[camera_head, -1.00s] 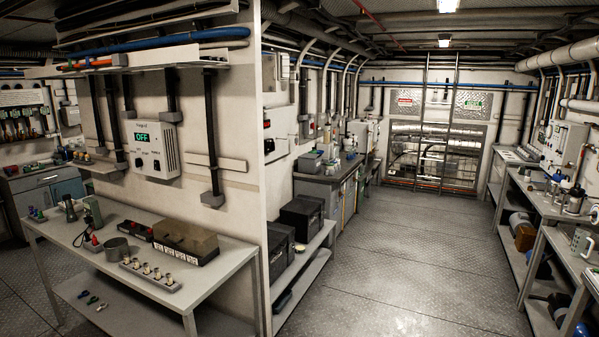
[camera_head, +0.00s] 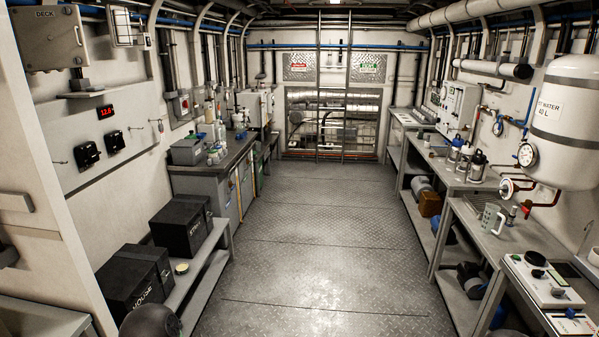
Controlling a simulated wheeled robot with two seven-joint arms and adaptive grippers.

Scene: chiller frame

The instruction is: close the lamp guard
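A pale rectangular wall lamp with a dark wire-like frame (camera_head: 121,27) is high on the left wall, right of the DECK box. A small light-coloured part (camera_head: 146,41) stands out at its right side. It is too small to tell which part is the hinged guard or how far it stands open. Neither of my grippers is in view.
The DECK box (camera_head: 47,38) hangs left of the lamp, above a panel with a red display (camera_head: 105,113). Black cases (camera_head: 182,227) stand on a low bench below. A dark rounded shape (camera_head: 150,325) shows at the bottom edge. The middle floor (camera_head: 312,240) is clear.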

